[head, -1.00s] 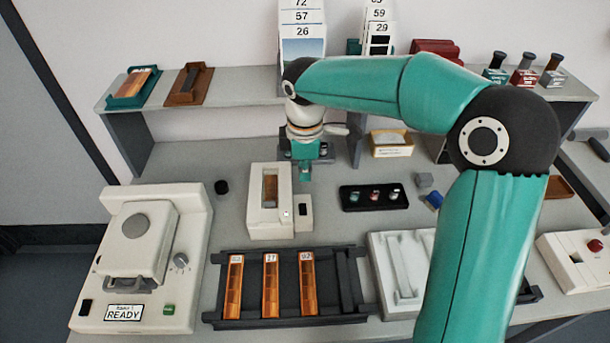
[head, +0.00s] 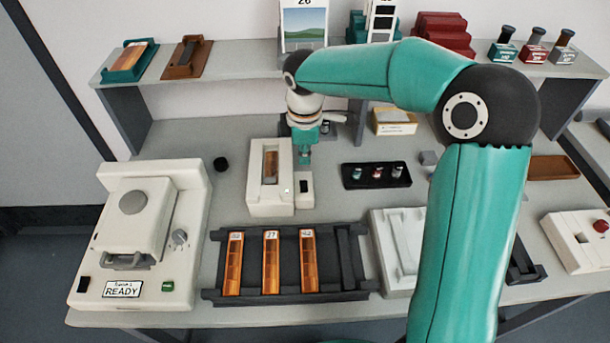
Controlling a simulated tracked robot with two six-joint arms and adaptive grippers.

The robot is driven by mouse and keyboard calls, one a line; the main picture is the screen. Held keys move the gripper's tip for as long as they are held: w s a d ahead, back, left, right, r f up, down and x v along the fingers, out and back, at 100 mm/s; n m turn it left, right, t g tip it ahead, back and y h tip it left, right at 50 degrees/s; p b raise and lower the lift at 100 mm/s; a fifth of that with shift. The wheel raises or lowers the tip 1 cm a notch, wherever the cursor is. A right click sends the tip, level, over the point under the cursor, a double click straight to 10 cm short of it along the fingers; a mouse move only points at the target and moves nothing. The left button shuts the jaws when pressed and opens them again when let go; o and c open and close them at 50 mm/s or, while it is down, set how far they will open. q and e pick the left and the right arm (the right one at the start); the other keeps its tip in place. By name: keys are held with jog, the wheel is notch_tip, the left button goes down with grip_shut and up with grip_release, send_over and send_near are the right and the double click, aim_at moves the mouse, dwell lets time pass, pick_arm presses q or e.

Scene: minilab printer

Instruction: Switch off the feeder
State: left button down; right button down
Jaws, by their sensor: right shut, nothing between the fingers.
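The feeder (head: 257,198) looks to be the cream box with a long slot in its top, holding an orange strip, in the middle of the bench. A small cream block with a black rocker switch (head: 304,187) joins its right side. My right gripper (head: 304,160) points down just behind and above that block, shut and empty. From this view I cannot tell whether it touches anything. My left gripper is out of view.
A black rack (head: 342,292) with orange strips lies in front of the feeder. A cream machine (head: 190,230) reading READY stands left. A black tray (head: 350,182) with small bottles and a white tray (head: 387,230) are to the right.

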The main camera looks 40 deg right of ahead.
aim_at(305, 188)
jog(key=f, duration=0.6)
jog(key=w+f, duration=0.1)
jog(key=f, duration=0.2)
jog(key=shift+d+p, duration=0.25)
jog(key=shift+p, duration=0.05)
jog(key=shift+d, duration=0.1)
jog(key=shift+d, duration=0.15)
jog(key=shift+a+f, duration=0.1)
jog(key=shift+a, duration=0.1)
jog(key=shift+s+a, duration=0.45)
jog(key=shift+s, duration=0.25)
